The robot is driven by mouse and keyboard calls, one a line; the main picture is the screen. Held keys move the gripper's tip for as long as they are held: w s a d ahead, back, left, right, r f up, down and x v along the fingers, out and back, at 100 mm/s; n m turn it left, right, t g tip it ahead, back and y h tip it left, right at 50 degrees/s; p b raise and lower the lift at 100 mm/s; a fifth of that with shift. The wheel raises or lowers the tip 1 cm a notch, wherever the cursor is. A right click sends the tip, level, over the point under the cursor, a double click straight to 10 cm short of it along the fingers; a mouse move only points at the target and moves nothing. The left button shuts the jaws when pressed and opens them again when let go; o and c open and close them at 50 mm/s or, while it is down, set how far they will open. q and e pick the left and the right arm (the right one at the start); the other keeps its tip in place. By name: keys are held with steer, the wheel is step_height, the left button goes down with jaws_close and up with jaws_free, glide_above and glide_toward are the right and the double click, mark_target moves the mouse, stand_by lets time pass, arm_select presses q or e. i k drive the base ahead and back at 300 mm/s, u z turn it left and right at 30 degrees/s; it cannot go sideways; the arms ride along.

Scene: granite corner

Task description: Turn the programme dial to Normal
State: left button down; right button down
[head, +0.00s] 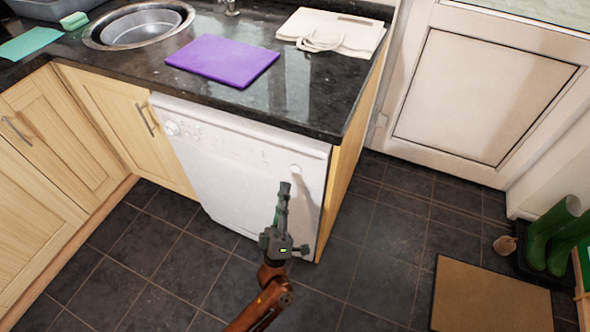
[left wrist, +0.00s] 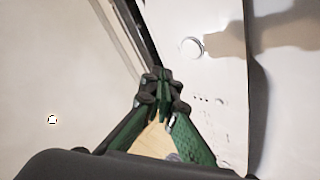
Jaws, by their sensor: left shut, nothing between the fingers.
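The white dishwasher (head: 235,165) stands under the worktop. Its front has a round knob at the upper left (head: 171,128) and a smaller-looking round knob at the upper right (head: 296,170). I cannot read any labels, so I cannot tell which setting either points to. My left gripper (head: 285,187) is shut and empty, in front of the right part of the panel, just below and left of the right knob in the picture. In the left wrist view a round white knob (left wrist: 191,48) shows above and right of the shut fingertips (left wrist: 162,72), apart from them. My right gripper is not in view.
The dark granite worktop (head: 180,92) overhangs the dishwasher. On it lie a purple board (head: 222,60), a cream cloth bag (head: 335,32) and a sink with a metal bowl (head: 140,27). Green boots (head: 550,235) and a brown mat (head: 490,297) are at the right. The tiled floor before the dishwasher is clear.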

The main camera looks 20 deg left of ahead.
mark_target(171, 128)
steer(key=u, duration=1.35)
